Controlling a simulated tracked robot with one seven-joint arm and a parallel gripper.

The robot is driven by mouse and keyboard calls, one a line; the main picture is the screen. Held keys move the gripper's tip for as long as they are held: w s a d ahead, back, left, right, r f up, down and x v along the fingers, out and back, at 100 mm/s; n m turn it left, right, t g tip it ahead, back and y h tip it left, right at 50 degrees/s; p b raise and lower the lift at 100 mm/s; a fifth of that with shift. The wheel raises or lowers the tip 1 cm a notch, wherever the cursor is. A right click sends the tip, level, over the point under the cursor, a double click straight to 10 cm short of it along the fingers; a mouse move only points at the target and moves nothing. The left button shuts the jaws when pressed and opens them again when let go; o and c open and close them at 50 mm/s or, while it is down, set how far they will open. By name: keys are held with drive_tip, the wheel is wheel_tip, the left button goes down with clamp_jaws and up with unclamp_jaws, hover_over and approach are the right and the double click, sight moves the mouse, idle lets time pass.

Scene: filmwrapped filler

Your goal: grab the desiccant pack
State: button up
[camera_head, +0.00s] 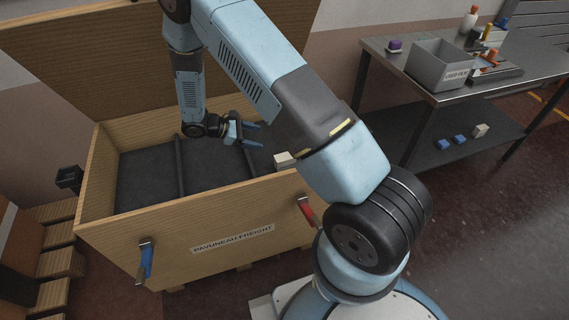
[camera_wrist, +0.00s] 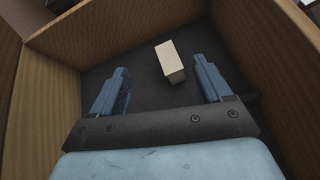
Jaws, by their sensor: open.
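A small cream-coloured block, which looks like the desiccant pack (camera_wrist: 169,60), lies on the dark floor of a wooden crate in the wrist view. In the head view the pale block (camera_head: 284,160) shows inside the crate near its front right, partly beside my arm. My gripper (camera_wrist: 158,88) is open and empty, its two blue fingers apart. The pack lies ahead of the fingertips, between their lines and a little toward the right finger. In the head view my gripper (camera_head: 256,135) is inside the crate opening, to the left of the pack.
The wooden crate (camera_head: 228,235) has high walls and a raised lid (camera_head: 130,60) behind. Dark dividers (camera_head: 180,165) cross its inside. Latches with blue (camera_head: 146,262) and red (camera_head: 307,211) handles are on its front. A metal table (camera_head: 385,62) at right holds a grey bin (camera_head: 438,68).

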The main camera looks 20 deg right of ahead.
sight(284, 161)
drive_tip(key=f+n, duration=0.1)
drive_tip(key=f, duration=0.2)
drive_tip(key=f+n+t+h, duration=0.1)
drive_tip(key=f, duration=0.3)
drive_tip(key=s+a+f+n, duration=0.1)
drive_tip(key=f, duration=0.3)
drive_tip(key=shift+a+h, duration=0.1)
drive_tip(key=shift+h, duration=0.2)
drive_tip(key=shift+t, duration=0.4)
drive_tip(key=x, duration=1.3)
drive_tip(key=shift+s+d+f, duration=0.1)
drive_tip(key=shift+s+d, duration=0.15)
drive_tip(key=shift+d, duration=0.05)
drive_tip(key=shift+c, duration=0.4)
drive_tip(key=c, duration=1.1)
